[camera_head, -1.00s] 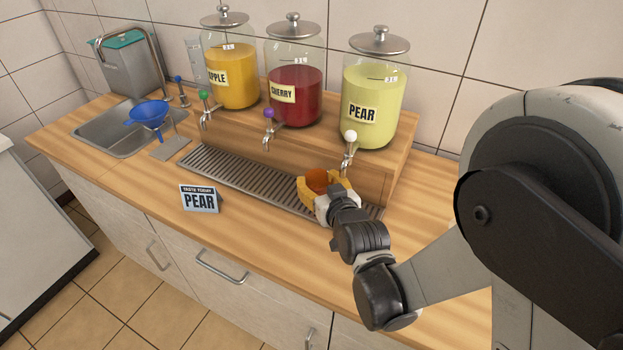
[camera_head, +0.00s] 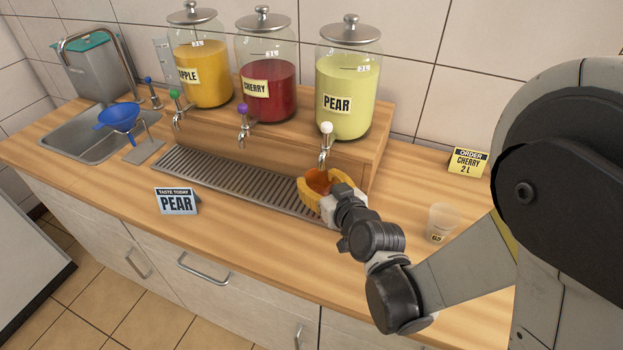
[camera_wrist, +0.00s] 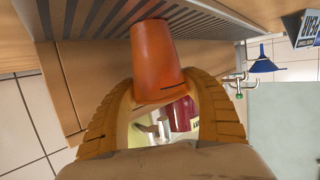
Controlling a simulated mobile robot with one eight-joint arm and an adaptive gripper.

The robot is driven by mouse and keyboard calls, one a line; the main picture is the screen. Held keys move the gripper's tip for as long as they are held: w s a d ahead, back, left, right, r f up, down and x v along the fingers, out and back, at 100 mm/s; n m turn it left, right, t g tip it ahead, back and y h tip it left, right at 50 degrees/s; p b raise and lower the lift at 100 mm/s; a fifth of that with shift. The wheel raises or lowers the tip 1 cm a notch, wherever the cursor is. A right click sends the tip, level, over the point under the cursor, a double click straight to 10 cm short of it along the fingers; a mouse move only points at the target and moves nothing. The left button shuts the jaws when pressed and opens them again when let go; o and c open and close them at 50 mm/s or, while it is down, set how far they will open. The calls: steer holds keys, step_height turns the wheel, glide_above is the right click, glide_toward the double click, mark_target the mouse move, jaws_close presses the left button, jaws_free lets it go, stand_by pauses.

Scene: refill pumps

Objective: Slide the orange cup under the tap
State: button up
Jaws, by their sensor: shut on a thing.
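The orange cup (camera_head: 319,181) is between the yellow fingers of my gripper (camera_head: 311,190), at the right end of the drip tray (camera_head: 228,181). In the wrist view the cup (camera_wrist: 158,55) stands against the tray slats (camera_wrist: 95,18), with the fingers of my gripper (camera_wrist: 160,98) closed around it. The pear dispenser (camera_head: 346,90) has a tap with a white knob (camera_head: 326,128). Its spout is just above the cup in the head view; whether it is exactly over the opening I cannot tell. A sign (camera_head: 177,201) reads "TASTE TODAY PEAR".
The cherry dispenser (camera_head: 267,88) and apple dispenser (camera_head: 202,75) stand to the left on the wooden riser. A clear cup (camera_head: 441,222) and an order card (camera_head: 468,162) reading "CHERRY 2 L" are to the right. A blue funnel (camera_head: 118,117) is by the sink (camera_head: 85,140).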

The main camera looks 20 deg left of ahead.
mark_target(322, 153)
steer(key=shift+d, duration=0.3)
steer(key=o, duration=1.3)
steer(key=shift+c, duration=0.2)
step_height(322, 153, up, 10)
steer(key=shift+d+f, duration=0.1)
steer(key=s+d+f+m+g+h, duration=0.1)
steer(key=s+d, duration=0.4)
steer(key=d, duration=0.6)
steer(key=s+d+f+m+g+h, duration=0.1)
steer(key=s+d+m+h, duration=0.3)
steer(key=d, duration=0.7)
steer(key=s+d+f+m+g+h, duration=0.1)
steer(key=s+d+m+g+h, duration=0.1)
steer(key=s+d, duration=0.6)
steer(key=d+m+h, duration=0.1)
steer(key=d+h, duration=0.1)
steer(key=d, duration=0.2)
steer(key=shift+s+f, duration=0.15)
steer(key=shift+s, duration=0.1)
